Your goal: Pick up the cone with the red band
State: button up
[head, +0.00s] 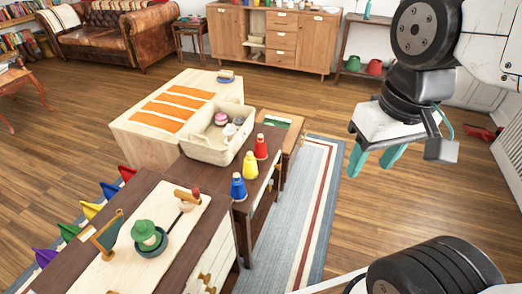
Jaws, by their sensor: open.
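Three small cones stand upright in a row along the edge of the dark wooden cabinet top: a red cone (261,147), a yellow cone (250,166) and a blue cone (238,186).
A cream tray (194,151) with several small objects stands left of the cones. A striped rug (314,190) and bare floor lie right of the cabinet.

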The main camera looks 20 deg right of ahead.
aim_at(260, 152)
jog(key=k, duration=0.3)
jog(key=z, duration=1)
jog(key=i, duration=0.75)
jog(key=u, duration=0.45)
jog(key=i, duration=0.95)
jog(key=u, duration=0.6)
